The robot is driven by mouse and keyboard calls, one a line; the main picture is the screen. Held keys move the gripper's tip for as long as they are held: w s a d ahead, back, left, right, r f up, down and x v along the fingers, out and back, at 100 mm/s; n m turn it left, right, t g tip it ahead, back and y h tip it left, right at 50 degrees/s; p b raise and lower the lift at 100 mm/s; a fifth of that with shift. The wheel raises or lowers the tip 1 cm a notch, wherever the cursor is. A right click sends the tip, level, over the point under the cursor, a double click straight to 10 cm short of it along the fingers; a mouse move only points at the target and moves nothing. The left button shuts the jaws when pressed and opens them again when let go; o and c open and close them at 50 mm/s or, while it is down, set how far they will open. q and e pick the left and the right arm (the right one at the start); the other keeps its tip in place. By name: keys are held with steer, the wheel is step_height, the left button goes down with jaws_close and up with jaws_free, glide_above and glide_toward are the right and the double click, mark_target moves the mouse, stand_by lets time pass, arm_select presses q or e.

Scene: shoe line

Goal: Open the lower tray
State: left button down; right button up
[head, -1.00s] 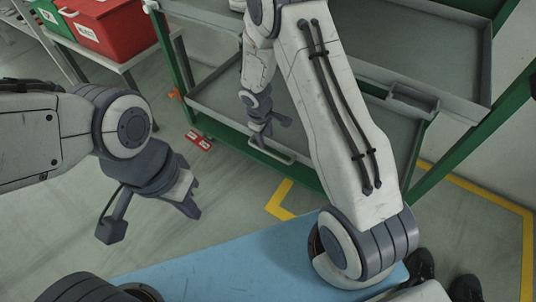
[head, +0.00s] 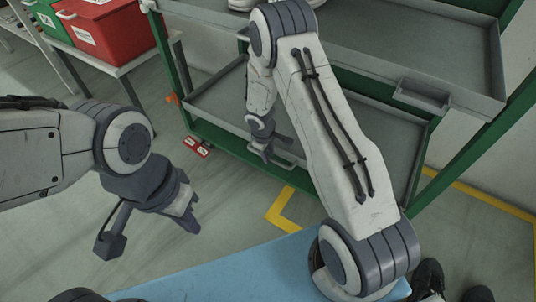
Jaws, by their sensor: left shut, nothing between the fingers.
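The lower tray (head: 215,101) is a wide grey tray low in a green-framed rack. Its near edge carries a pale bar handle (head: 287,165). My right gripper (head: 268,158) points down at this handle, overlapping its left part. Its fingers are small and dark, so I cannot tell whether they are open, shut or touching the bar. My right arm covers the middle of the tray. My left gripper (head: 193,222) is shut and empty, over the floor to the left of the rack and well apart from it.
An upper grey tray (head: 455,65) with a recessed handle (head: 422,95) hangs above. A red bin (head: 107,32) and a green bin (head: 47,18) stand on a table at the upper left. Small red labelled items (head: 197,147) lie by the rack. Yellow lines (head: 283,208) mark the floor.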

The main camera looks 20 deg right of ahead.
jaws_close()
stand_by(1.2)
